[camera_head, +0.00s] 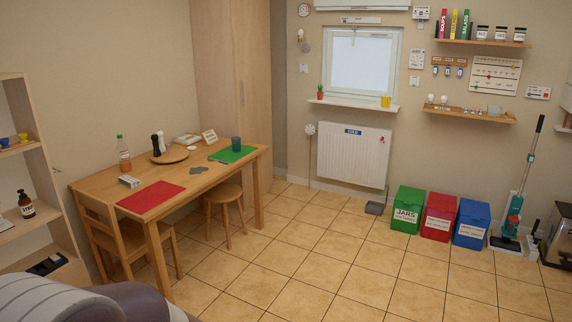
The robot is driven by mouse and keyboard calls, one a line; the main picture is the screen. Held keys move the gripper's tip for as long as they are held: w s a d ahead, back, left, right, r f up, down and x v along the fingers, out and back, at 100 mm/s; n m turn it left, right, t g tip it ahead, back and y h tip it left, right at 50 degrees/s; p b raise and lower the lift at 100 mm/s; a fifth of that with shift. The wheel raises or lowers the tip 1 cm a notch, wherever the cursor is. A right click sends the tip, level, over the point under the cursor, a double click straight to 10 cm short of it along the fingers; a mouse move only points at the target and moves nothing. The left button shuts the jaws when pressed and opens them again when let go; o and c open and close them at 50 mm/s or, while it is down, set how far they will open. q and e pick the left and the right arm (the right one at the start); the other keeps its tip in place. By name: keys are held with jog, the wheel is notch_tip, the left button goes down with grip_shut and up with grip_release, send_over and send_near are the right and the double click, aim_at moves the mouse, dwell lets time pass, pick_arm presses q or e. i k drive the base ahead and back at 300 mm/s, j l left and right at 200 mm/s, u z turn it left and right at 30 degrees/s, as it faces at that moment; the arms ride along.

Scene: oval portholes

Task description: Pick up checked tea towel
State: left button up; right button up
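I see no cloth that I can make out as a checked tea towel. A small flat grey item (198,170) lies on the wooden table (225,173) between the two mats; it is too small to tell what it is. Neither of my grippers shows in the head view.
The table holds a red mat (151,196), a green mat (232,154), a bottle (124,155) and a round board. A chair and a stool (225,205) stand at it. Green, red and blue bins (439,217) line the far wall. The tiled floor's middle is clear.

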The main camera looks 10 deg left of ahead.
aim_at(127, 181)
jog(key=i+j+u, duration=0.35)
jog(key=i, duration=0.5)
jog(key=i+u, duration=0.35)
jog(key=i, duration=0.45)
jog(key=i+l+u, duration=0.3)
jog(key=i, duration=0.55)
jog(key=i+u, duration=0.4)
jog(key=i+l+u, duration=0.15)
jog(key=i+u, duration=0.15)
jog(key=u, duration=0.15)
jog(key=i+l+u, duration=0.25)
jog(key=u, duration=0.15)
jog(key=i+l+u, duration=0.65)
jog(key=u, duration=0.15)
jog(key=i+l+u, duration=0.2)
jog(key=l+u, duration=0.15)
jog(key=i+l+u, duration=0.15)
jog(key=l+u, duration=0.25)
